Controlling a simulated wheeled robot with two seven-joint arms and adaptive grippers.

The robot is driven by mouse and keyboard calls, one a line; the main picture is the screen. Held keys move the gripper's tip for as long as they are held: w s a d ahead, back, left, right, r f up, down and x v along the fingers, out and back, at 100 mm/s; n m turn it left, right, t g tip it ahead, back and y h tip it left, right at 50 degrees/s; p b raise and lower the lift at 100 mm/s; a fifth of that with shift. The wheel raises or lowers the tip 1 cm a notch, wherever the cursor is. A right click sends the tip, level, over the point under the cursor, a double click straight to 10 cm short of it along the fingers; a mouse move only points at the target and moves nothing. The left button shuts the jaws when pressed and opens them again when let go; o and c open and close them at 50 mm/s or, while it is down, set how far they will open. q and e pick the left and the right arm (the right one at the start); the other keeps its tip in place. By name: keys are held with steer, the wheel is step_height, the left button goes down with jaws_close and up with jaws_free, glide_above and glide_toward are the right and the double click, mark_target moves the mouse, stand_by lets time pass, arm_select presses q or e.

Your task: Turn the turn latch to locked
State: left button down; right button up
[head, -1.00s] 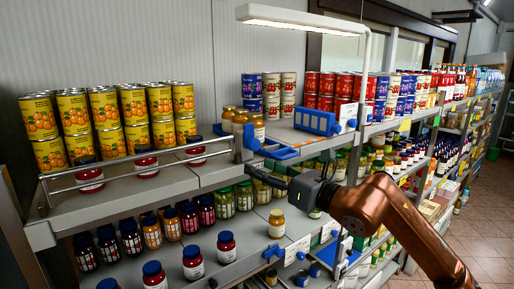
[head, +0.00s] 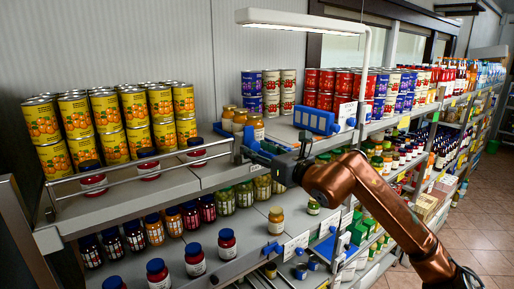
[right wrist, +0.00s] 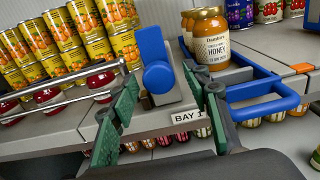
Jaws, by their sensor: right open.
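The turn latch is a blue lever (right wrist: 155,64) on a grey plate at the shelf's front edge. In the right wrist view the lever stands roughly upright, with its thick rounded end nearest me. My right gripper (right wrist: 157,92) is open, with one dark green finger left of the lever and the other to its right. Gaps show on both sides, and it is not gripped. In the head view the right gripper (head: 262,153) is at the shelf edge and partly covers the latch (head: 250,141). My left gripper is in neither view.
A honey jar (right wrist: 211,40) stands close behind the right finger. A blue open frame (right wrist: 268,106) juts out to the right. A metal rail (right wrist: 62,80) runs left, before jars and yellow cans (head: 112,125). A "BAY 1" label (right wrist: 188,117) is below the latch.

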steer(key=shift+c, duration=0.6)
steer(key=c, duration=1)
